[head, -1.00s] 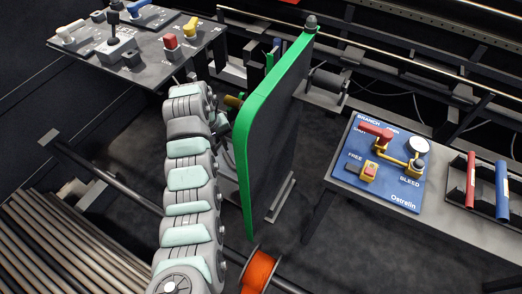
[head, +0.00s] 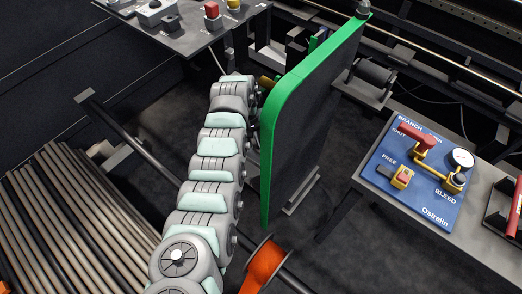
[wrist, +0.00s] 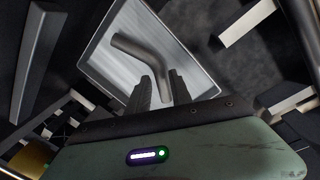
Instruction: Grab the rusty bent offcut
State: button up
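A bent offcut (wrist: 146,50), a short elbow-shaped pipe looking dull grey-brown, lies in a pale metal tray (wrist: 107,72) in the wrist view. My gripper (wrist: 160,77) is open, with two dark ribbed fingers pointing toward the offcut. The lower leg of the offcut shows between and beyond the fingertips. I cannot tell how far the fingers are from it. In the head view my arm runs up to the green-edged panel, and neither my gripper nor the offcut can be made out there.
A dark panel with a green edge (head: 266,150) stands beside my arm. A blue control board (head: 420,170) with a red lever is on the right bench. Long pipes (head: 75,225) lie at left. An orange spool (head: 264,265) is at bottom. A switch table (head: 190,35) is at top.

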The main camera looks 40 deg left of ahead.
notch_tip(320, 180, down, 2)
jog(key=shift+w+f+b, duration=0.1)
jog(key=shift+f+b, duration=0.1)
jog(key=shift+b, duration=0.15)
jog(key=shift+d, duration=0.1)
jog(key=shift+r, duration=0.1)
grip_shut()
